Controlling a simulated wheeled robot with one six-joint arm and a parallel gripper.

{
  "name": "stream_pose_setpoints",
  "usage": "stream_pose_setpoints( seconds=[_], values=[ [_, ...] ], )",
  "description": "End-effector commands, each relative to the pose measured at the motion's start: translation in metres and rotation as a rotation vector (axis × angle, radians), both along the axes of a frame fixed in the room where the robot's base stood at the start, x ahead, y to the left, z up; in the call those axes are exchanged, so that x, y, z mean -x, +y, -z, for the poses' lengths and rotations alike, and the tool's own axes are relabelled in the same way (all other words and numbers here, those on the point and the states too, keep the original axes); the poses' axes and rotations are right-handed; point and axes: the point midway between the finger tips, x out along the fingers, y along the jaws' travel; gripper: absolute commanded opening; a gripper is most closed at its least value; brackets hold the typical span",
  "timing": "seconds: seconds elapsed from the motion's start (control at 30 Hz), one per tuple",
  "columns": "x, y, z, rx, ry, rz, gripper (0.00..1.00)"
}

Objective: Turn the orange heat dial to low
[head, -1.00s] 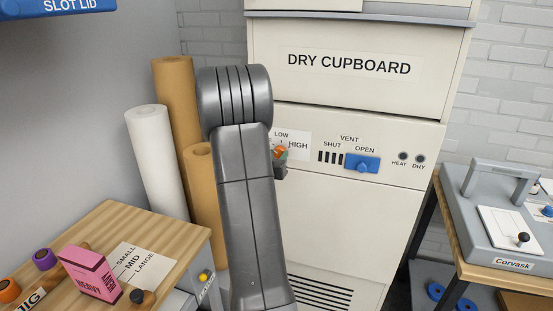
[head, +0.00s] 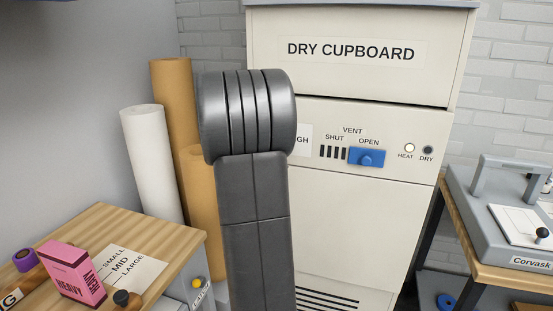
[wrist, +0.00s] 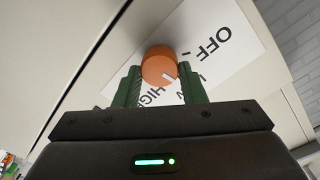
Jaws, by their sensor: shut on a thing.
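The orange heat dial (wrist: 155,62) shows in the wrist view on its white label, between the green fingers of my gripper (wrist: 160,80). The gripper is shut on the dial, one finger on each side. The dial's white mark points to the lower right in that view, toward the partly hidden LOW lettering, between OFF and HIGH. OFF (wrist: 209,47) is readable; HIGH is partly covered by the gripper. In the head view my arm hides the dial and gripper on the front of the dry cupboard (head: 360,215).
On the cupboard, right of my arm, are the blue vent slider (head: 367,158) at OPEN, a lit HEAT lamp (head: 409,148) and a dark DRY lamp (head: 428,150). A wooden bench (head: 100,222) stands left with a pink box (head: 72,272). Paper rolls (head: 152,165) stand behind.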

Motion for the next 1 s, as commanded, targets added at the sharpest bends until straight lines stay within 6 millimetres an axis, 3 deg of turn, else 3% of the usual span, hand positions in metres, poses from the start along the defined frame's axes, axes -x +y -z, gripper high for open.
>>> stream_pose_setpoints(
  seconds=[0.33, 0.9, 0.93, 1.0],
  values=[
    [0.0002, -0.0005, 0.0011, -0.137, -0.045, 0.0, 0.14],
    [0.0002, -0.0005, 0.0002, -0.163, -0.052, 0.0, 0.14],
    [0.0002, -0.0005, 0.0002, -0.163, -0.052, 0.0, 0.43],
    [0.0002, -0.0005, 0.0003, -0.163, -0.052, 0.0, 0.57]
  ],
)
